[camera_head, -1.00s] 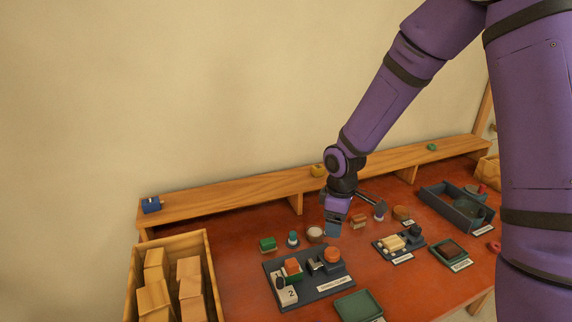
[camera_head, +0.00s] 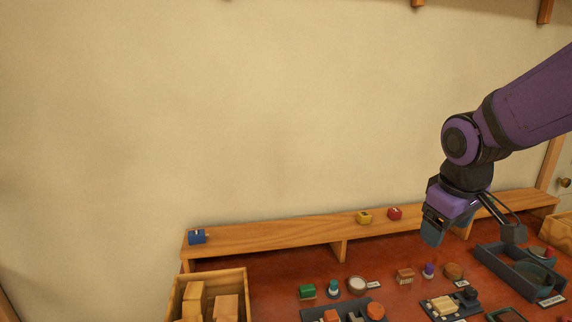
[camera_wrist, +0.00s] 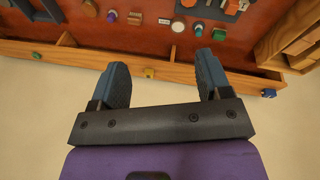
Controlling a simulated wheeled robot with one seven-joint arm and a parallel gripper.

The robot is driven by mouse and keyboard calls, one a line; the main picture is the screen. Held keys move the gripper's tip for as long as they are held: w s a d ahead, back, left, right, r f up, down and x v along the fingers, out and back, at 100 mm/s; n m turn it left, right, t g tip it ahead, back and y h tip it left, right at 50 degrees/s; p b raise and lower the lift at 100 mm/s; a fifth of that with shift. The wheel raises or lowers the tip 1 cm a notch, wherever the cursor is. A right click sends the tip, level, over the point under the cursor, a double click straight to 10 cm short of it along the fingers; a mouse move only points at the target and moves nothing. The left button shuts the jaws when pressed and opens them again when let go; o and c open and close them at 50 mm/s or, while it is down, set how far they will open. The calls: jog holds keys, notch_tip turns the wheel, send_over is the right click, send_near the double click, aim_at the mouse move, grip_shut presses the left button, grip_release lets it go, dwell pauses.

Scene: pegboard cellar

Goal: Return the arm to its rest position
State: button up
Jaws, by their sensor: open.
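My arm is purple with black joints, reaching in from the right edge of the head view. My gripper (camera_head: 472,235) hangs from it, in front of the right part of the wooden shelf (camera_head: 275,233) and apparently above the table. Its blue-grey fingers are spread wide. The wrist view shows the same open gripper (camera_wrist: 162,70) with nothing between the fingertips except background: the shelf edge and a yellow block (camera_wrist: 149,73). The gripper hides part of the shelf in the head view.
The red-brown table (camera_head: 262,290) holds a green block (camera_head: 307,291), a white round piece (camera_head: 357,285), a dark tray (camera_head: 500,262) and several small parts. A wooden bin (camera_head: 240,277) stands front left. Blue (camera_head: 197,237) and red (camera_head: 394,213) blocks sit on the shelf.

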jog(key=s+d+r+m+t+y, duration=0.1)
jog(key=s+r+m, duration=0.4)
jog(key=s, duration=0.9)
jog(key=shift+s+d+r+t, duration=0.15)
jog(key=shift+d+r+t, duration=0.4)
jog(key=shift+r, duration=1.1)
jog(key=shift+a, duration=0.15)
